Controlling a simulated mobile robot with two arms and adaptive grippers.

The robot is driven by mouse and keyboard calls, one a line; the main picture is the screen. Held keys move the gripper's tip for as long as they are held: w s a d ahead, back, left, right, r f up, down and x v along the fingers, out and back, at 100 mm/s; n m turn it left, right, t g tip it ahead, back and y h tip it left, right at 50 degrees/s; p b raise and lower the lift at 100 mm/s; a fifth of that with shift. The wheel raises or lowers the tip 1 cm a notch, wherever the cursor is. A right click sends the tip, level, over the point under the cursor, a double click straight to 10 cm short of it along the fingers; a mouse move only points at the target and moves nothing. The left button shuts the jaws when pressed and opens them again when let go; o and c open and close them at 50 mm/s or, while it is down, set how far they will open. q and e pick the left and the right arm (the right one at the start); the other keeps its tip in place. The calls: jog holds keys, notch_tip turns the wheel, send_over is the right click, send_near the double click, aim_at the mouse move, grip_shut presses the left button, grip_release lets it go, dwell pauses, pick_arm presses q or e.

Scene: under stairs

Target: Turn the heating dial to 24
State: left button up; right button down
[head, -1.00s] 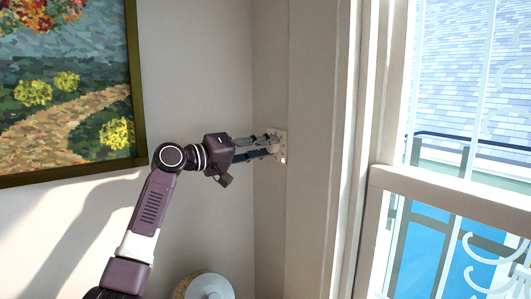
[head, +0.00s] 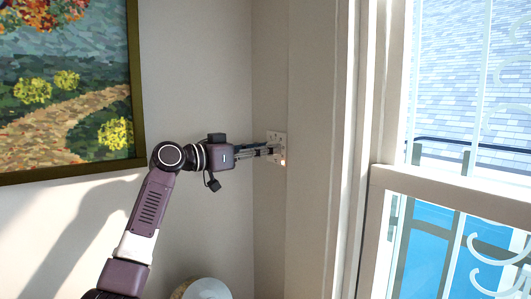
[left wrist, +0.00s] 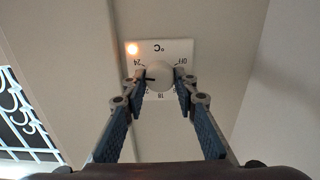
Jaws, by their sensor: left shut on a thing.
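The heating dial (left wrist: 160,73) is a round white knob on a white wall plate (left wrist: 174,47). The plate also shows in the head view (head: 281,138). "24" stands at the knob's upper left, "OFF" at its upper right and "18" below it. A dark mark at the knob's left edge points left, a little below "24". My left gripper (left wrist: 159,83) is shut on the knob, one finger on each side. In the head view the left gripper (head: 268,150) reaches the plate from the left. My right gripper is not in view.
A framed painting (head: 70,90) hangs at left. A window (head: 460,150) with a white frame is at right. A pale round object (head: 207,289) is below the arm.

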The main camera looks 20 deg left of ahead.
pick_arm(q)
jog(key=shift+f+m+b, duration=0.15)
jog(key=shift+m+b, duration=0.05)
jog(key=shift+m, duration=0.85)
jog(key=shift+f+m+b, duration=0.1)
jog(key=shift+m+b, duration=0.1)
jog(key=shift+m, duration=0.85)
jog(key=o, duration=0.9)
jog(key=shift+o, duration=1.3)
jog(key=shift+r, duration=0.1)
jog(key=shift+s, duration=0.1)
jog(key=v, duration=1.2)
